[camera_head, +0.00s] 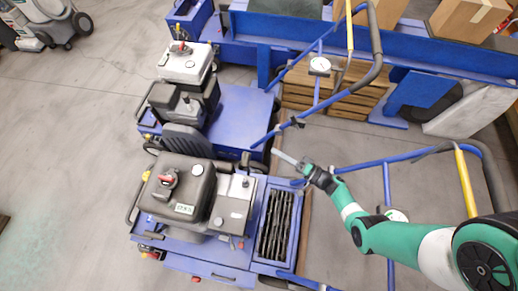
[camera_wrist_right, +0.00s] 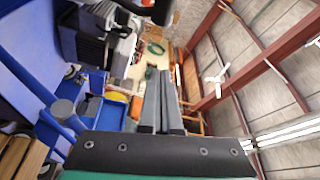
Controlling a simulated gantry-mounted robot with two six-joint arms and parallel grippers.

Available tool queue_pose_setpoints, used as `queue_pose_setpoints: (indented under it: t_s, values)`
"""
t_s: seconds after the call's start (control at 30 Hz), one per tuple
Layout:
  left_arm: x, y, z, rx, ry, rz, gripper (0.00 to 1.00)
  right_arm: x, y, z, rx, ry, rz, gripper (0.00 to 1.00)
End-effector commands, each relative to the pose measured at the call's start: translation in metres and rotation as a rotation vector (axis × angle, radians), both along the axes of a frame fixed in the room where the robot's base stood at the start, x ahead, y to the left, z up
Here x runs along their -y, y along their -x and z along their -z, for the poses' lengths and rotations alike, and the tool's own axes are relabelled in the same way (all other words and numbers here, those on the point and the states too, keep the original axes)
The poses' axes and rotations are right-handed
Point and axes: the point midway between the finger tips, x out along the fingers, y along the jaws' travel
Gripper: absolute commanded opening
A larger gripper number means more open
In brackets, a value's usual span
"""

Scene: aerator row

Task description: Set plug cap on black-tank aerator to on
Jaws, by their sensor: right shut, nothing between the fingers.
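The black-tank aerator (camera_head: 230,243) stands at the lower middle-left of the head view. It has a blue deck and a black tank (camera_head: 205,181) with a red-topped cap (camera_head: 168,178). I cannot tell for sure which small part is the plug cap or how it is set. My right gripper (camera_head: 278,154) is shut and empty. It is in the air to the right of the black tank, apart from it. Its closed fingers also show in the right wrist view (camera_wrist_right: 158,78), pointing away from the aerator. My left gripper is not in view.
A white-tank aerator (camera_head: 186,63) stands behind. Blue handlebars (camera_head: 386,180) with a yellow lever (camera_head: 466,182) and gauges (camera_head: 319,66) rise around my right arm. Wooden pallets (camera_head: 330,93) and boxes (camera_head: 466,20) lie at the back.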

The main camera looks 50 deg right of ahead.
Motion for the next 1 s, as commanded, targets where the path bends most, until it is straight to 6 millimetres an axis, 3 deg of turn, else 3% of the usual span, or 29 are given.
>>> queue_pose_setpoints:
  t_s: [0.17,0.6,0.8,1.0]
  values:
    - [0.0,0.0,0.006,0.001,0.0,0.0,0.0,-0.002,-0.013,0.0,0.001,0.003,-0.002,0.0]
    - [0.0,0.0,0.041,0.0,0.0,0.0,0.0,-0.014,-0.101,-0.007,0.002,0.004,-0.003,0.0]
    - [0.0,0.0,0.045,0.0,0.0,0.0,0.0,-0.04,-0.085,0.001,0.0,0.001,-0.001,0.0]
    - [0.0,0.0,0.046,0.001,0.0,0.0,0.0,-0.046,-0.082,0.001,0.001,0.003,0.001,0.0]
